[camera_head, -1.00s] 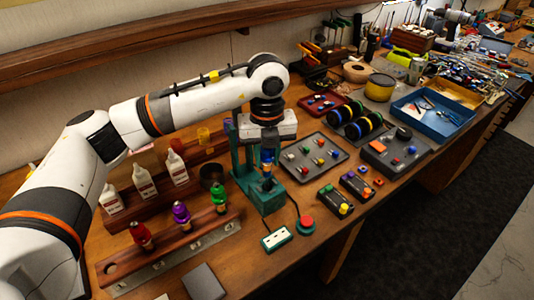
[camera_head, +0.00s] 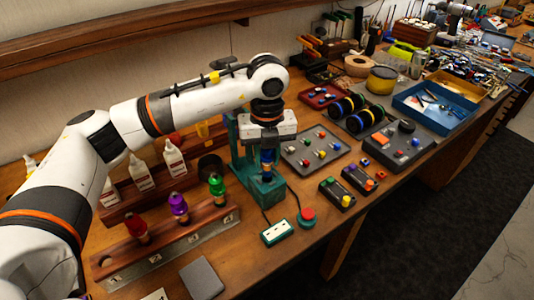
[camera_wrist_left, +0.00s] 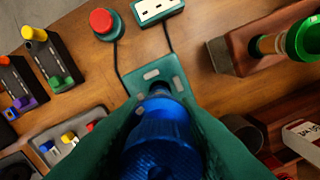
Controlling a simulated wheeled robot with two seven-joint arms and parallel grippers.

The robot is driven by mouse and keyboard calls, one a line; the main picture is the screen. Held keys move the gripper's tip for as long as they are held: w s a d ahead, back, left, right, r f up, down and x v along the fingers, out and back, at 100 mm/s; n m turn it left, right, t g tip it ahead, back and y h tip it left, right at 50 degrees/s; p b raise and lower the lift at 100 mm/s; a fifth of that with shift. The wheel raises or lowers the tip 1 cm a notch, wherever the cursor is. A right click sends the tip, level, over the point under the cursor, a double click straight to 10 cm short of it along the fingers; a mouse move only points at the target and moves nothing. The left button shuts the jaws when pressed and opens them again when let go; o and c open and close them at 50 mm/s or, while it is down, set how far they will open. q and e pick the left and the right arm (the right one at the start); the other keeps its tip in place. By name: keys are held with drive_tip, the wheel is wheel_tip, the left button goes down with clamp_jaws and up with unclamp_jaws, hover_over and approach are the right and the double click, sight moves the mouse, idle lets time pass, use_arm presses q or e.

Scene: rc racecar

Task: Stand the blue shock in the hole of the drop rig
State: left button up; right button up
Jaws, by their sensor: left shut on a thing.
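My left gripper (camera_head: 267,148) points down over the green drop rig (camera_head: 268,194) and is shut on the blue shock (camera_head: 267,156). The shock is upright, with its lower end close to the rig's base plate. In the left wrist view the shock's blue body (camera_wrist_left: 163,135) fills the lower middle, and its dark lower end covers part of the rig's green plate (camera_wrist_left: 172,70). The hole is hidden behind the shock, so I cannot tell whether the tip is inside it. My right gripper is not in view.
A wooden rack (camera_head: 203,222) holds red, purple and green shocks left of the rig. A red button (camera_head: 306,217) and a white-topped socket box (camera_head: 277,232) are in front, with cables. A grey parts tray (camera_head: 315,150) is to the right, white bottles (camera_head: 174,158) behind left.

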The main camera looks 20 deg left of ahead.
use_arm(q)
drive_tip(key=shift+f+b, duration=0.8)
drive_tip(key=shift+f, duration=0.3)
drive_tip(key=shift+f, duration=0.1)
drive_tip(key=o, duration=1)
drive_tip(key=shift+o, duration=0.2)
wheel_tip(320, 180, up, 12)
drive_tip(key=shift+r+b, duration=0.1)
drive_tip(key=shift+b, duration=0.75)
